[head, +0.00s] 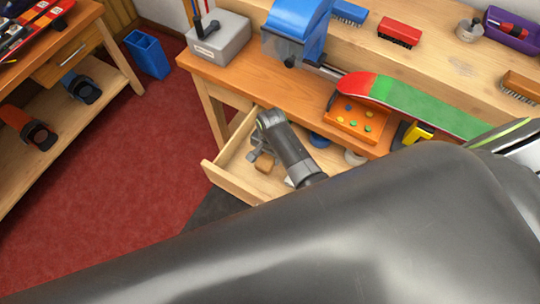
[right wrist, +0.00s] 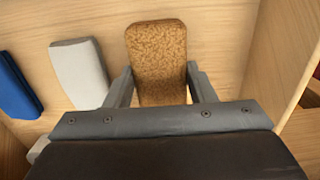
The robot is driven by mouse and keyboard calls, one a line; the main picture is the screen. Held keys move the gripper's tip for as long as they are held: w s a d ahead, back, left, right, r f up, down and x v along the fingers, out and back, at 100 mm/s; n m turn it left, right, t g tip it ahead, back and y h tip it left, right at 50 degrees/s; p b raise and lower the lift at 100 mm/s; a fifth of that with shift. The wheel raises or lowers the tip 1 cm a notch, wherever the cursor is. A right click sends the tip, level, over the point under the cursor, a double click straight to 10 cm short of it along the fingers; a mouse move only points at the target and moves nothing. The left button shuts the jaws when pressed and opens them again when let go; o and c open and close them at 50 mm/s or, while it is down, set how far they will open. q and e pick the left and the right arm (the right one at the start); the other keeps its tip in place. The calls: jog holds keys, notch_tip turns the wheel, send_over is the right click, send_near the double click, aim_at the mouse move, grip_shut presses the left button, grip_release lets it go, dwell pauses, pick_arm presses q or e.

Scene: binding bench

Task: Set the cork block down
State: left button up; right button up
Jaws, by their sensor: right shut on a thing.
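The cork block (right wrist: 158,60) is a brown, speckled block with rounded edges. In the right wrist view it sits between the two fingers of my right gripper (right wrist: 160,82), which is shut on it. I cannot tell whether the block touches the drawer floor. My left gripper is not in view.
In the right wrist view a pale grey block (right wrist: 78,74) and a blue item (right wrist: 17,87) lie left of the cork. A drawer wall (right wrist: 278,55) rises on the right. The bench (head: 228,77) above holds a red-and-green board (head: 415,102) and an orange tray (head: 345,128).

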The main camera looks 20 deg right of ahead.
notch_tip(320, 180, down, 3)
jog(key=shift+r, duration=0.2)
jog(key=shift+f, duration=0.1)
jog(key=o, duration=1.3)
jog(key=shift+r, duration=0.6)
jog(key=r, duration=0.7)
jog(key=r+p, duration=0.1)
jog(key=r, duration=0.3)
jog(key=shift+w+d, duration=0.15)
jog(key=shift+d, duration=0.1)
jog(key=shift+r, duration=0.1)
